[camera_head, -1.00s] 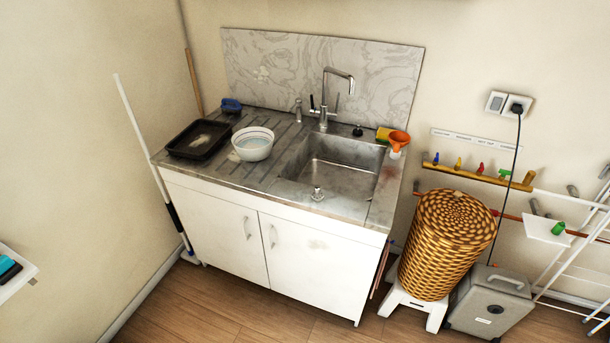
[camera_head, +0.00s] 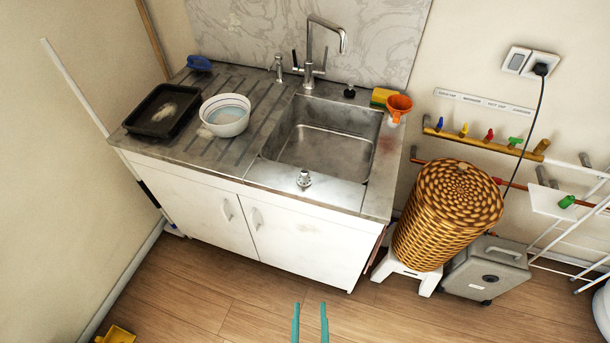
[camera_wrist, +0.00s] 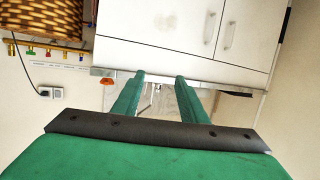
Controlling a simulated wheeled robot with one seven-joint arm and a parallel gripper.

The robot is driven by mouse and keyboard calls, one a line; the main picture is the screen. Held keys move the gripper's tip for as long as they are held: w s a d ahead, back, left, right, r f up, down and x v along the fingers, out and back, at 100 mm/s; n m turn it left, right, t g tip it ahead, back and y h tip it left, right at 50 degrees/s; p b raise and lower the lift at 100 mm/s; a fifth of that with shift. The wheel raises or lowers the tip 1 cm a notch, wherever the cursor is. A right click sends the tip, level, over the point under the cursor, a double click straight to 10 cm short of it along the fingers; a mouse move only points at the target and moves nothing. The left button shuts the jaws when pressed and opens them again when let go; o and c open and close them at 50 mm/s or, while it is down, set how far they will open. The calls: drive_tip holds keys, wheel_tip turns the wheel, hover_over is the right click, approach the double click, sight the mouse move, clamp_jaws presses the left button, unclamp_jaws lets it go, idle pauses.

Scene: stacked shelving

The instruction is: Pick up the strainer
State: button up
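A small metal piece that looks like the strainer (camera_head: 304,179) stands upright on the front rim of the sink (camera_head: 325,150), just left of the middle. My gripper (camera_head: 310,305) shows at the bottom of the head view, in front of the cabinet and well short of the strainer. Its two teal fingers are apart with nothing between them. In the wrist view the open gripper (camera_wrist: 160,76) points toward the cabinet and counter, which appear upside down. Small metal shapes show between the fingers there, but I cannot tell if one is the strainer.
A white bowl (camera_head: 226,117) and black tray (camera_head: 163,110) sit on the left drainboard. The faucet (camera_head: 322,45) rises behind the basin. An orange funnel (camera_head: 398,106) and yellow sponge (camera_head: 382,97) are at the back right. A wicker basket (camera_head: 445,215) stands right of the cabinet (camera_head: 300,240).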

drive_tip(key=w+r, duration=0.2)
drive_tip(key=w, duration=1.4)
drive_tip(key=n+g+y, duration=0.1)
approach(304, 171)
drive_tip(key=x, duration=0.3)
drive_tip(key=shift+g, duration=0.3)
drive_tip(key=x, duration=1)
drive_tip(key=shift+w+f, duration=0.15)
drive_tip(key=shift+f, duration=0.1)
drive_tip(key=shift+c, duration=0.6)
clamp_jaws()
